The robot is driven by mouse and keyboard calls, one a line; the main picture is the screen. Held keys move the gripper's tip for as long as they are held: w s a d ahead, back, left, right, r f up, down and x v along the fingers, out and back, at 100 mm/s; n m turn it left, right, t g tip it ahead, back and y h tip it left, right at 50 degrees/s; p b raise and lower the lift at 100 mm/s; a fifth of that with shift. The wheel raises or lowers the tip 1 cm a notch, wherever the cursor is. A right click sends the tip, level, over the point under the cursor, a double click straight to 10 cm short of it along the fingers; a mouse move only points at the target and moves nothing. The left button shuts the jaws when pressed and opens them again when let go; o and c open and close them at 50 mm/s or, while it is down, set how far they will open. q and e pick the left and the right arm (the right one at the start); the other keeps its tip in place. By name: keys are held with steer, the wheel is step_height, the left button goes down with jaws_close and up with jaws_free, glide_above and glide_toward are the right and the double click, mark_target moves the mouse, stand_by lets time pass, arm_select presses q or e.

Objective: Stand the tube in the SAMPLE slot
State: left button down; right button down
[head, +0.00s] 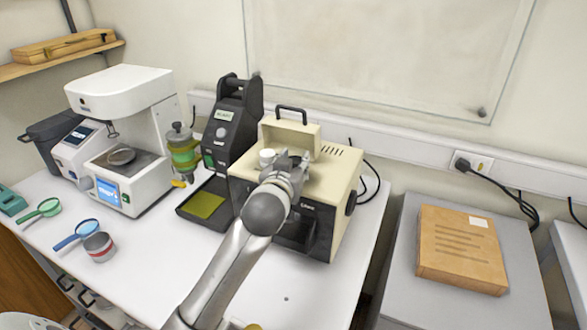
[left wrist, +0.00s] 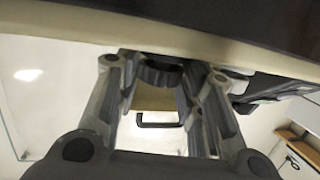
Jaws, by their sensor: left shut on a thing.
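My left gripper (head: 289,164) is over the top of the cream tester (head: 335,185), its arm coming up from the bottom of the head view. In the left wrist view its two fingers are shut on a dark, ridged round piece (left wrist: 158,73), which looks like the tube's cap. The rest of the tube is hidden in both views. A short white cylinder (head: 267,157) shows at the tester's top, just left of the gripper. I cannot read a SAMPLE label, and the slot is not clearly visible. My right gripper is not in view.
The tester has a raised cream lid with a black handle (head: 291,109). A black instrument (head: 232,125) stands close on its left. A white machine (head: 125,130), two magnifiers and a tin (head: 99,247) are further left.

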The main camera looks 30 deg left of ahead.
arm_select(q)
steer(key=shift+r, duration=0.1)
steer(key=c, duration=1)
jaws_free()
steer(key=shift+o, duration=0.2)
steer(key=shift+r, duration=0.15)
steer(key=shift+s+d, duration=0.1)
steer(key=shift+s, duration=0.2)
steer(key=b+v, duration=0.2)
steer(key=v, duration=0.9)
steer(key=shift+s, duration=0.2)
